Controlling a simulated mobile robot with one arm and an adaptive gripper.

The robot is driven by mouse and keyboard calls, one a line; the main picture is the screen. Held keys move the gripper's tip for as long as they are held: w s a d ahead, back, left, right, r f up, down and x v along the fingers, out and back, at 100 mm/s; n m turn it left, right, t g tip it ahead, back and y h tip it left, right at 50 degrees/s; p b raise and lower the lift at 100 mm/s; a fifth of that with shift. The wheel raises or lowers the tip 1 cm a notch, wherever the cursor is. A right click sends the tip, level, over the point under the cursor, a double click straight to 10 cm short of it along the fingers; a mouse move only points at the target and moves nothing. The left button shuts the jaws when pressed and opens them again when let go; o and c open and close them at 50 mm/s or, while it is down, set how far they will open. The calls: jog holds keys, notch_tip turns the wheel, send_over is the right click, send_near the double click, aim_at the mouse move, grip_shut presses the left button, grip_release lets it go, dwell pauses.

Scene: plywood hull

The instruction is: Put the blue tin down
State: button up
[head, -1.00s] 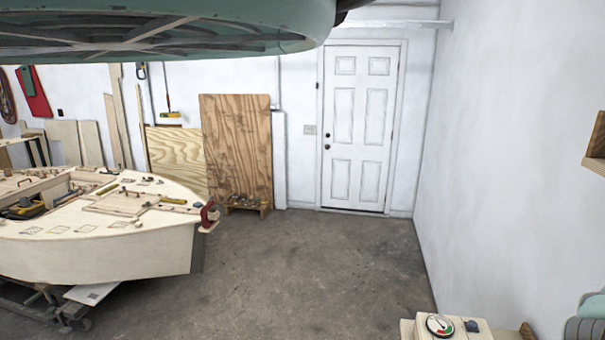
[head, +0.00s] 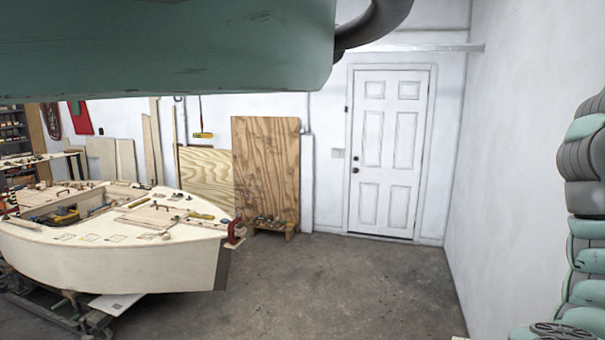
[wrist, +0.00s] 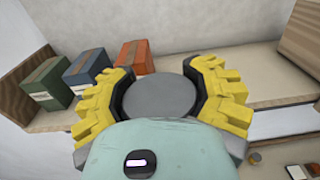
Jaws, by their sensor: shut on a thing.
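In the wrist view the yellow-padded fingers of my gripper (wrist: 162,96) are closed around a round thing with a flat grey top, which I take to be the tin (wrist: 161,97). Its sides are hidden, so no blue shows on it. Beyond it is a pale shelf (wrist: 263,84), seen from above. My gripper and the tin are not visible in the head view. I cannot tell whether the tin touches the shelf.
A green box (wrist: 47,86), a blue box (wrist: 87,67) and an orange box (wrist: 135,58) stand on the shelf at left. Bare shelf lies right of the fingers. A plywood hull (head: 110,262) is at left in the head view; floor (head: 340,285) is clear before the white door (head: 387,152).

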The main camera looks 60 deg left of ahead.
jog(key=s+d+m+g+h+b, duration=0.1)
jog(key=s+d+m+g, duration=0.1)
jog(key=s+d, duration=0.25)
jog(key=w+d+f+p, duration=0.1)
jog(key=w+d+p, duration=0.2)
jog(key=p, duration=0.1)
jog(key=w+d+f+p, duration=0.1)
jog(key=w+d+p, duration=0.2)
jog(key=d+p, duration=0.1)
jog(key=w+d+f+p, duration=0.1)
jog(key=w+d+p, duration=0.3)
jog(key=p, duration=0.1)
jog(key=shift+f+p, duration=0.2)
jog(key=shift+p, duration=0.2)
jog(key=shift+f, duration=0.6)
jog(key=shift+a, duration=0.1)
jog(key=o, duration=1.2)
jog(key=shift+f, duration=0.15)
